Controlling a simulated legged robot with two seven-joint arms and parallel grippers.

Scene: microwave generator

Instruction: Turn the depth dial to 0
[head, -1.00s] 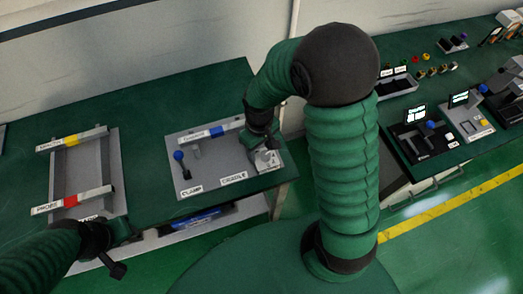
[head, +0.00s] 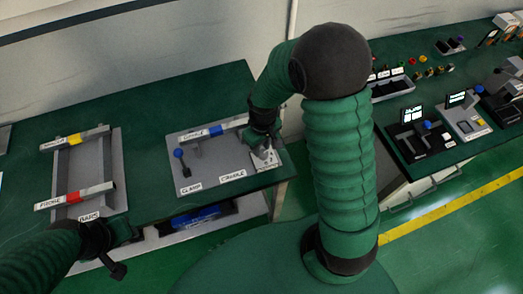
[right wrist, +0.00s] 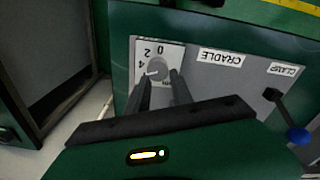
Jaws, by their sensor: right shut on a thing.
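The depth dial (right wrist: 158,69) is a round grey knob on a white plate marked 0, 2 and 4, seen upside down in the right wrist view. A pale mark on the knob points left, near the 4. My right gripper (right wrist: 162,77) has its two fingers on either side of the knob, shut on it. In the head view my right gripper (head: 264,146) covers the knob; part of the white dial plate (head: 267,161) shows below it. My left gripper (head: 120,234) hangs near the front of the left fixture; its jaws do not show clearly.
The dial sits at the right end of a grey cradle panel (head: 208,172) with a blue-knobbed clamp lever (head: 178,154). A fixture with red and yellow marked bars (head: 78,195) stands at left. A second bench with control boxes (head: 419,134) stands at right.

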